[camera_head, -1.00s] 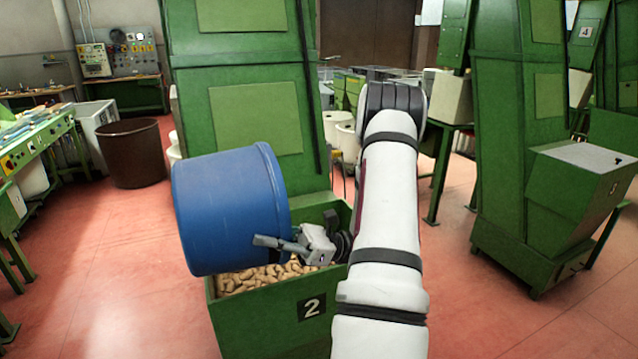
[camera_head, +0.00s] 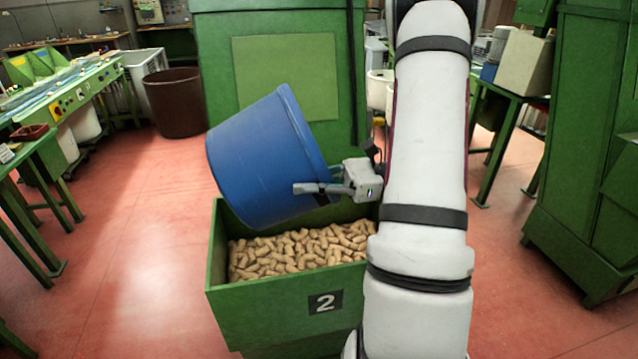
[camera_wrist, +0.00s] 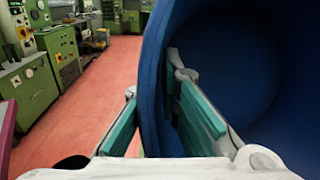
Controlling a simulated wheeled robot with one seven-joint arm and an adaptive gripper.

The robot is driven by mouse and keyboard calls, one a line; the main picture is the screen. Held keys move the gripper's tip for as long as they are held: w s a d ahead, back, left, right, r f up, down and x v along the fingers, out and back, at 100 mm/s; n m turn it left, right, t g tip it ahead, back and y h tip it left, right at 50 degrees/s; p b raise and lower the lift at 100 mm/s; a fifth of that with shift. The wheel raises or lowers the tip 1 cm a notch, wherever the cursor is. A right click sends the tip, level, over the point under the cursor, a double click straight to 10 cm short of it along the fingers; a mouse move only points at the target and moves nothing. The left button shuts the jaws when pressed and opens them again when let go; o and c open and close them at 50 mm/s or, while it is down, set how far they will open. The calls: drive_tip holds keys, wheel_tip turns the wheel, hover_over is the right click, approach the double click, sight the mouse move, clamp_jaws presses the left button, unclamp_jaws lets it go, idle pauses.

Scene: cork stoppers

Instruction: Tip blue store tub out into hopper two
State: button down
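The blue store tub (camera_head: 262,160) is tilted over hopper two (camera_head: 270,310), its base low at the left and its rim toward the right. My gripper (camera_head: 312,188) is shut on the tub's wall near the rim. In the wrist view, one finger of my gripper (camera_wrist: 150,88) is inside the tub (camera_wrist: 235,65) and the other outside. The part of the inside that shows is bare blue; the rest is out of view. Hopper two is a green box marked 2, and many corks (camera_head: 300,250) lie in it below the tub.
A tall green machine (camera_head: 285,80) stands right behind the hopper. Another green machine (camera_head: 580,130) is at the right. A brown bin (camera_head: 175,102) and a green workbench (camera_head: 75,95) are at the left. Red floor (camera_head: 140,240) is clear left of the hopper.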

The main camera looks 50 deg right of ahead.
sight(290, 172)
drive_tip(key=a+r+g+h+p, duration=0.1)
drive_tip(key=w+a+r+g+h+p, duration=0.1)
drive_tip(key=r+h+p, duration=0.1)
drive_tip(key=shift+w+a+r+g, duration=0.15)
drive_tip(key=shift+a+r+g, duration=0.15)
drive_tip(key=shift+a, duration=0.1)
drive_tip(key=g+h+p, duration=0.1)
drive_tip(key=r+g+h+p, duration=0.1)
drive_tip(key=h+p, duration=0.1)
drive_tip(key=a+r+g+h+p, duration=0.1)
drive_tip(key=shift+w+h, duration=0.3)
drive_tip(key=shift+w, duration=0.05)
drive_tip(key=shift+d+f+g+h+p, duration=0.1)
drive_tip(key=shift+f+g+h+p, duration=0.35)
drive_tip(key=shift+h+p, duration=0.35)
drive_tip(key=shift+s+d+f+g+h+p, duration=0.1)
drive_tip(key=shift+d+f+g+h+p, duration=0.3)
drive_tip(key=shift+f+g+h, duration=0.4)
drive_tip(key=shift+r, duration=0.15)
drive_tip(key=shift+a, duration=0.1)
